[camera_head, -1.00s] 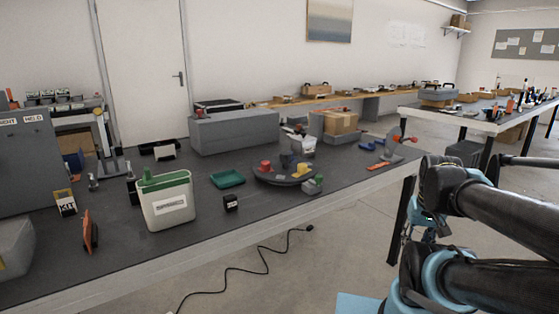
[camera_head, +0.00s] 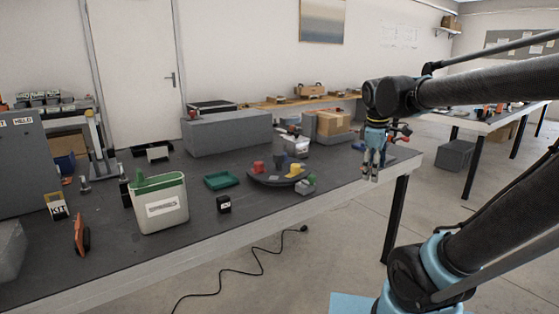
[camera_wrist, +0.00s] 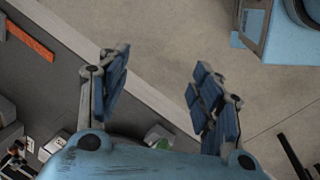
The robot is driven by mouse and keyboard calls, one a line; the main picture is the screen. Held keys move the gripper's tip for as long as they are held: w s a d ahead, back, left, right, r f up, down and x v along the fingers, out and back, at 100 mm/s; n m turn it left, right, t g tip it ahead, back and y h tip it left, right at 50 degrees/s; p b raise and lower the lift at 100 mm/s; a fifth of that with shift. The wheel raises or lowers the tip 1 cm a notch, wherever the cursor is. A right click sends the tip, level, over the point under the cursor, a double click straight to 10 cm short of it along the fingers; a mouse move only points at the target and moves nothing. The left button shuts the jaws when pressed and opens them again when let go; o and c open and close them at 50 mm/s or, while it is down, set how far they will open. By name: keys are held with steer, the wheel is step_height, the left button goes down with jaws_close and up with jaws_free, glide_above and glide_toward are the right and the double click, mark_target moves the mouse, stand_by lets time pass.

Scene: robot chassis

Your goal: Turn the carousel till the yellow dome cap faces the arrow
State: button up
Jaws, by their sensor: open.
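The carousel (camera_head: 263,180) is a dark round disc on the grey bench, near its front edge. On it stand a red piece (camera_head: 258,167), a dark blue-grey piece (camera_head: 281,161) and a yellow piece (camera_head: 294,171), which sits on the right side. A small grey block with a green top (camera_head: 307,186) stands at the disc's front right; I cannot make out an arrow. My gripper (camera_head: 371,177) hangs fingers down at the bench's right front edge, right of the carousel and apart from it. In the wrist view my gripper (camera_wrist: 160,70) is open and empty.
A long grey box (camera_head: 228,133) and a cardboard box (camera_head: 332,123) stand behind. An orange strip (camera_wrist: 30,40) lies on the bench.

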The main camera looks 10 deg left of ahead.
steer(key=w+a+r+n, duration=0.5)
steer(key=w+a+n, duration=0.1)
steer(key=a, duration=0.4)
step_height(320, 180, up, 4)
steer(key=n+t, duration=0.2)
steer(key=n, duration=1.2)
glide_above(278, 154)
steer(key=s+a, duration=0.1)
steer(key=s, duration=0.5)
steer(key=x, duration=1.6)
steer(key=shift+w+d+f, duration=0.1)
steer(key=shift+w+f, duration=0.05)
steer(key=shift+w, duration=0.1)
jaws_close()
